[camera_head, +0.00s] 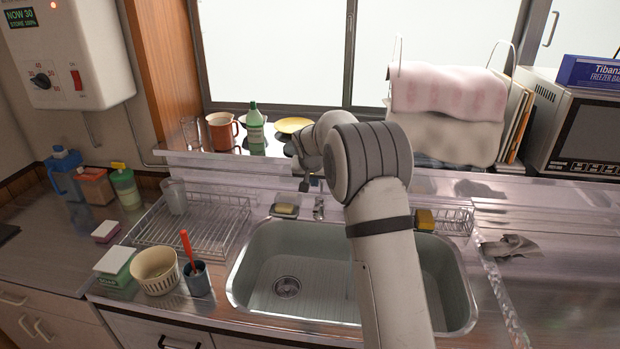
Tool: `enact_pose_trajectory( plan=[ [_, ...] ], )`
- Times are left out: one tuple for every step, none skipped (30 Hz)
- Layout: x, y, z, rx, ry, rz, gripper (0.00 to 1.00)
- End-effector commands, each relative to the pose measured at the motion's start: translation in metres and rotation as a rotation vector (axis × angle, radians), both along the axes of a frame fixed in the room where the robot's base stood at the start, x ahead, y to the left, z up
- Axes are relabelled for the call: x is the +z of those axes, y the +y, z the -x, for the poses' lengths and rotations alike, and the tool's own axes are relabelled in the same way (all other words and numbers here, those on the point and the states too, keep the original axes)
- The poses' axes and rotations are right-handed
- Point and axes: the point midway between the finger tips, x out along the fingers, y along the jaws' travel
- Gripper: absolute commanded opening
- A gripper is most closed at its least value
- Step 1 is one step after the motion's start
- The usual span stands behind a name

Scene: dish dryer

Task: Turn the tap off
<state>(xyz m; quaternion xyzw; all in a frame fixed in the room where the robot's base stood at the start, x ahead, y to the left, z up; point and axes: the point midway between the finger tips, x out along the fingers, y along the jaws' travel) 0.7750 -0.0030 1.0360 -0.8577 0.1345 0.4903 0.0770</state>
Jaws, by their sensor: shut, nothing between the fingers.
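The tap (319,208) is a small metal fitting behind the sink's back rim, mostly hidden behind my arm. My gripper (304,184) is small and dark in this view, pointing down just above and left of the visible part of the tap. It is shut and holds nothing. I cannot tell whether it touches the tap. The steel sink (320,285) lies below, with a drain at its left. My arm covers its middle, so I cannot tell whether water is running.
A wire dish rack (190,232) stands left of the sink. A cream basket (155,270) and a dark cup (197,280) with a red-handled tool sit at the front left. A green bottle (255,128) and a mug (222,132) stand on the ledge. The right counter is mostly clear.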

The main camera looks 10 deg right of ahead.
Motion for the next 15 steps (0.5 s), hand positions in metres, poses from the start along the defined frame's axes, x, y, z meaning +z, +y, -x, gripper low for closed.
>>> enact_pose_trajectory(
  plan=[
    [-0.009, -0.002, -0.005, -0.001, 0.004, 0.000, 0.00],
    [-0.014, -0.003, -0.008, -0.001, 0.004, 0.000, 0.00],
    [-0.022, -0.005, -0.012, -0.001, 0.004, 0.000, 0.00],
    [-0.027, -0.006, -0.015, -0.001, 0.004, 0.000, 0.00],
    [-0.033, -0.007, -0.018, -0.001, 0.004, 0.000, 0.00],
    [-0.039, -0.008, -0.022, -0.001, 0.003, -0.001, 0.00],
    [-0.044, -0.009, -0.025, -0.001, 0.003, -0.001, 0.00],
    [-0.048, -0.010, -0.027, -0.001, 0.003, -0.001, 0.00],
    [-0.055, -0.010, -0.027, -0.001, 0.004, 0.000, 0.00],
    [-0.060, -0.009, -0.025, 0.000, 0.004, 0.001, 0.00],
    [-0.064, -0.009, -0.024, 0.000, 0.004, 0.001, 0.00],
    [-0.069, -0.008, -0.022, 0.000, 0.004, 0.000, 0.00],
    [-0.073, -0.008, -0.021, 0.000, 0.003, 0.000, 0.00],
    [-0.076, -0.008, -0.021, 0.000, 0.002, 0.001, 0.00],
    [-0.080, -0.008, -0.020, 0.000, 0.002, 0.001, 0.00]
  ],
)
